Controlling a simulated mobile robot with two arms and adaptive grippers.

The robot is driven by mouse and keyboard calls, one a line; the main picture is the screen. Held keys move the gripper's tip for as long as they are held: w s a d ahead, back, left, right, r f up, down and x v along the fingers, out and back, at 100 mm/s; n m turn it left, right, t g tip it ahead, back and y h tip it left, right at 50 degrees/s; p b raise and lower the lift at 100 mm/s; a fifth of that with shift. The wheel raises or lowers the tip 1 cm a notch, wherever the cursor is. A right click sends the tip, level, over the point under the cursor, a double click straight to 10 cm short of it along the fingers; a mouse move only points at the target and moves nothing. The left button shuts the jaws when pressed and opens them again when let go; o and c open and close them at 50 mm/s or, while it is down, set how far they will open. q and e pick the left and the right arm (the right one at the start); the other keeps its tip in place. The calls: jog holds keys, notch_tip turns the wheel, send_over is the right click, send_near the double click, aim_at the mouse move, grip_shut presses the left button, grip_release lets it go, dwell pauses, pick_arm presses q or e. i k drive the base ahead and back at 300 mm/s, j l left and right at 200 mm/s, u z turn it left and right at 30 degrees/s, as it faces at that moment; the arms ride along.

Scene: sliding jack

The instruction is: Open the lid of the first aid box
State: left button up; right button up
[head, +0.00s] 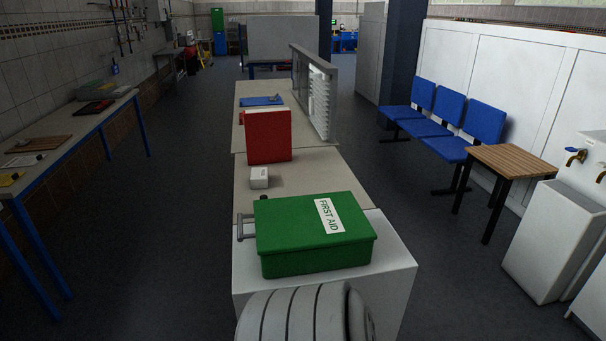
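The green first aid box (290,243) lies on the near end of a long bench, with its lid shut. A white label reading FIRST AID (329,215) is on the right part of the lid. A grey metal handle or bracket (244,227) sticks out at the box's left side. Neither of my grippers shows in the head view.
The box rests on a white cabinet top (393,262). Behind it on the bench (315,178) are a small white box (259,178), a red case (268,137) and an upright grey panel (315,92). A ribbed white-grey object (295,316) stands close in front.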

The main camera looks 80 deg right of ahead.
aim_at(309, 222)
jog(key=z, duration=2)
